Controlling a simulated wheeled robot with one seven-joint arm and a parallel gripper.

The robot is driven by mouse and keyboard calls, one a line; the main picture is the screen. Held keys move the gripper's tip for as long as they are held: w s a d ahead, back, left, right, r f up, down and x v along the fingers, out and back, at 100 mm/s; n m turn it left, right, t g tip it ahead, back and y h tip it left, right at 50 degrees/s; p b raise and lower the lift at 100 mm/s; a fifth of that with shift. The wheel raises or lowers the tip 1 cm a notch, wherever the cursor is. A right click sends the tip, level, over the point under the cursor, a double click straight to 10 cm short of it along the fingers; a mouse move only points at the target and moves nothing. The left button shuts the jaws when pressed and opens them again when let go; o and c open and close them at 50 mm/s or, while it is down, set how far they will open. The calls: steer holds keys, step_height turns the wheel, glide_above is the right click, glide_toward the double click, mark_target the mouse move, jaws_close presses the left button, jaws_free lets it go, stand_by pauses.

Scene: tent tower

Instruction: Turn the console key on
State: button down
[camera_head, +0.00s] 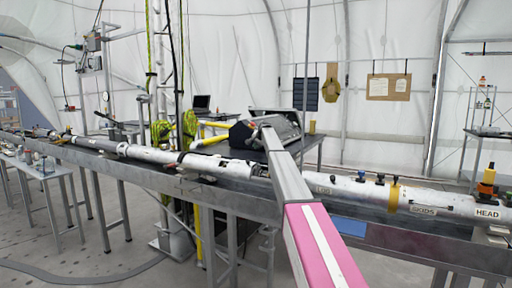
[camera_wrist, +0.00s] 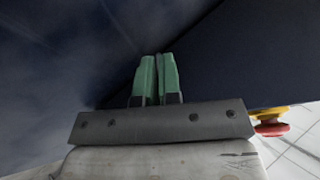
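The console (camera_head: 283,124) stands on a dark table behind the long pipe in the head view, with its sloped panel partly behind my arm. In the wrist view, my gripper (camera_wrist: 158,60) shows two green fingers side by side with only a thin gap between them, and nothing is visible in it. A dark, plain surface fills the view beyond the fingertips. I cannot make out the key in either view. In the head view my arm reaches toward the console and its end is not clearly seen.
A red and yellow knob (camera_wrist: 270,122) sits right of my gripper in the wrist view. The long pipe (camera_head: 340,187) on its metal rail (camera_head: 420,248) crosses in front of the table. Yellow-green hoses (camera_head: 188,125) hang left of the table.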

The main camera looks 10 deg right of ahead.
stand_by(0.3)
steer(key=c, duration=1.3)
jaws_free()
steer(key=v, duration=1)
steer(key=shift+s+d+r, duration=0.2)
steer(key=shift+s, duration=0.1)
